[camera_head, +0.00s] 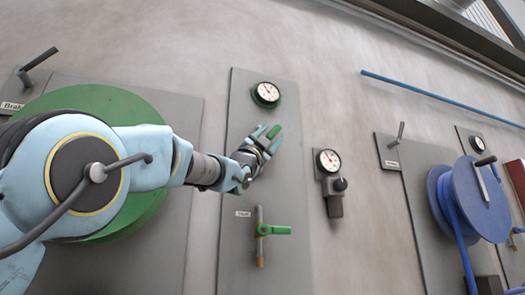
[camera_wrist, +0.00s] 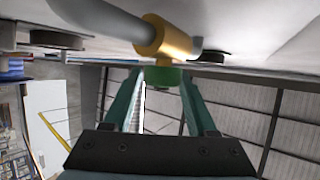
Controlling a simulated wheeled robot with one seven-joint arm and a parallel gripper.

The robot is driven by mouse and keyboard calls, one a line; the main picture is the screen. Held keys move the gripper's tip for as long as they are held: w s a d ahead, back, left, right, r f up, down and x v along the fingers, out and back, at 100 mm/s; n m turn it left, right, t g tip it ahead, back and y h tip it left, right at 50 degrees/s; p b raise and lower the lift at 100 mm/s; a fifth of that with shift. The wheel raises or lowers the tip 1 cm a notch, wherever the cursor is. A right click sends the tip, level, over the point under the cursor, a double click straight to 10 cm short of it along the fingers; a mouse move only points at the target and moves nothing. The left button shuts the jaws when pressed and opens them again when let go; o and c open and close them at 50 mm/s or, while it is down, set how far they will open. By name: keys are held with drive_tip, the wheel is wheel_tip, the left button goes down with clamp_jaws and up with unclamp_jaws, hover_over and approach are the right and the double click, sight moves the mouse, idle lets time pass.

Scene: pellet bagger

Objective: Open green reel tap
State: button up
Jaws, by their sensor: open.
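The green reel tap has a green lever (camera_head: 277,229) that points right, crosswise to its upright pipe, on the grey panel (camera_head: 233,180). My gripper (camera_head: 267,132) is open and empty in front of the panel, above the tap and apart from it. In the wrist view my gripper (camera_wrist: 163,78) shows two dark green fingers spread apart. The brass tap body (camera_wrist: 168,38) is beyond the fingertips, and the green handle end (camera_wrist: 165,75) lines up with the gap between them. I see no contact.
A round gauge (camera_head: 267,94) is above my gripper. Another gauge with a black knob (camera_head: 329,160) is to the right. The green reel (camera_head: 105,100) is at left, partly behind my arm. A blue reel (camera_head: 470,200) is at far right.

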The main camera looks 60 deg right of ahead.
drive_tip(key=b+v, duration=0.2)
drive_tip(key=v, duration=0.5)
drive_tip(key=shift+a+f, duration=0.2)
